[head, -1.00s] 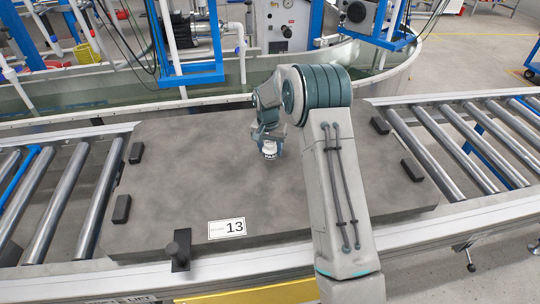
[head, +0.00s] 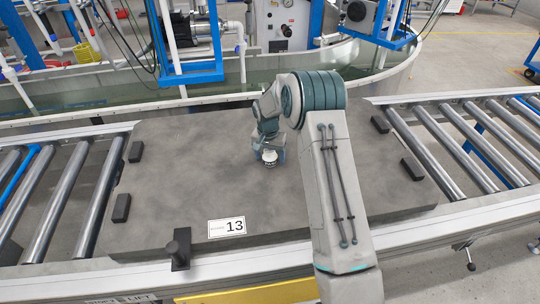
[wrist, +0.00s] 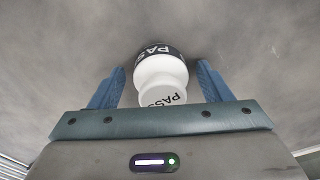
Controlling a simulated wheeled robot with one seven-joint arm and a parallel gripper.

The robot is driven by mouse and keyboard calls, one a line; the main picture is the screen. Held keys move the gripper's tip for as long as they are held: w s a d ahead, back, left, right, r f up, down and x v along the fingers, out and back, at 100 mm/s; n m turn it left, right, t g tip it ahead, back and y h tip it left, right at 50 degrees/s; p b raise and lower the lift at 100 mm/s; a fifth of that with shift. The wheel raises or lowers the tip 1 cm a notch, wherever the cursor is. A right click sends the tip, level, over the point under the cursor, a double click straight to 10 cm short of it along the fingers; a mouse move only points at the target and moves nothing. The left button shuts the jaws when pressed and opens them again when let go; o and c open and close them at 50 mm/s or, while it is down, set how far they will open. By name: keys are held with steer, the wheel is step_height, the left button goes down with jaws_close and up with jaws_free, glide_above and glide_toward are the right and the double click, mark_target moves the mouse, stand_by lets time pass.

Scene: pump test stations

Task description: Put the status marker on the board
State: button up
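The status marker (head: 269,157) is a small white piece with a dark band reading PASS. It appears to stand on the grey board (head: 200,190), near its middle. In the wrist view the marker (wrist: 160,72) has a wide banded far end, a narrower white neck and a PASS label on its near end. My gripper (head: 268,150) is over the marker. In the wrist view its two blue fingers (wrist: 161,72) stand on either side of the marker, with a visible gap on each side. The marker's foot is hidden.
The board lies on a roller conveyor (head: 470,145) and carries a label 13 (head: 227,227), black side blocks and a black knob (head: 180,250) at its front edge. A curved water tank (head: 380,85) lies behind. Most of the board is clear.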

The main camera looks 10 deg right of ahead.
mark_target(268, 152)
steer(key=r, duration=1.2)
steer(key=shift+s+a+r, duration=0.15)
steer(key=shift+s+a, duration=0.15)
steer(key=shift+a, duration=0.05)
steer(key=s+d+r+n, duration=0.1)
steer(key=s+r, duration=0.3)
steer(key=s, duration=0.5)
steer(key=s+r+n+t, duration=0.1)
steer(key=s+r+n, duration=0.1)
steer(key=s+r, duration=0.45)
steer(key=s+d+r+n, duration=0.1)
steer(key=s+r, duration=0.2)
steer(key=s, duration=0.8)
steer(key=s+f+n, duration=0.1)
steer(key=s+f, duration=0.1)
steer(key=s, duration=0.8)
steer(key=shift+s+d+f+t+y, duration=0.15)
steer(key=shift+d+t+y, duration=0.15)
steer(key=shift+y, duration=0.1)
